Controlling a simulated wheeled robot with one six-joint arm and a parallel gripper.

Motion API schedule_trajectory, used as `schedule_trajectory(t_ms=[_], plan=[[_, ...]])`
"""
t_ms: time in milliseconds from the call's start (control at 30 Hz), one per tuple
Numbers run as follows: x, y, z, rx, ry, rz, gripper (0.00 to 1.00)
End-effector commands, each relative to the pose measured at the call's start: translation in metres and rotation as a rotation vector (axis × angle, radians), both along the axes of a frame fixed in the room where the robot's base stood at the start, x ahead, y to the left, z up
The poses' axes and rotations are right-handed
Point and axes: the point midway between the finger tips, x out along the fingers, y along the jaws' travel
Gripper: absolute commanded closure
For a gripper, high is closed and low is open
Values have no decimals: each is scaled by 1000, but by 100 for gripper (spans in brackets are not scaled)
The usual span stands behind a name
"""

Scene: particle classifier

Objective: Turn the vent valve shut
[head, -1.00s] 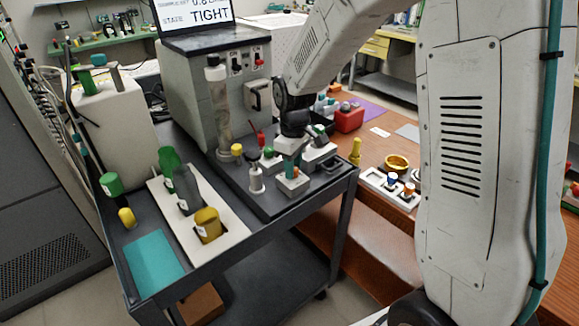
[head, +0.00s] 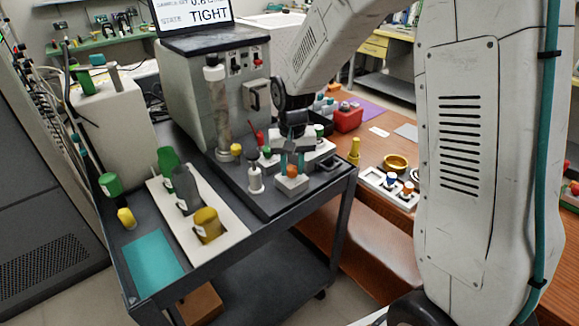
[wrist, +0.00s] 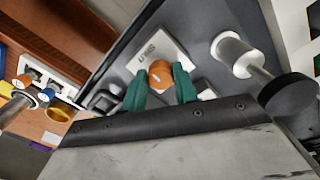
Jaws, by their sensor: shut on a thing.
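The vent valve is an orange knob (head: 291,171) on a small white block (head: 292,184) at the front of the dark cart-top base. In the wrist view the orange knob (wrist: 160,75) sits between two teal fingers, and the white block (wrist: 172,45) carries small lettering that I cannot read for sure. My gripper (wrist: 160,86) is closed around the knob, one finger on each side. In the head view my gripper (head: 292,160) comes down from above onto the knob. The fingertips' exact contact with the knob is partly hidden.
A white plunger-like post (head: 255,180) stands just left of the valve, and a green-topped piece (head: 267,153) is behind it. The grey machine (head: 215,95) stands behind, its screen (head: 195,14) reading TIGHT. A cream tray (head: 222,243) with bottles lies to the left.

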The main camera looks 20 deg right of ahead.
Motion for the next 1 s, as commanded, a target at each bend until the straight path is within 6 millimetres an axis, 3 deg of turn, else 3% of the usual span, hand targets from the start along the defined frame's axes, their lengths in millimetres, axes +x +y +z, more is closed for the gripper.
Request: schedule_trajectory(t_ms=[400,1000], plan=[[-2,-2,-2,-3,7,-212,94],[0,-5,-1,-4,-1,-250,94]])
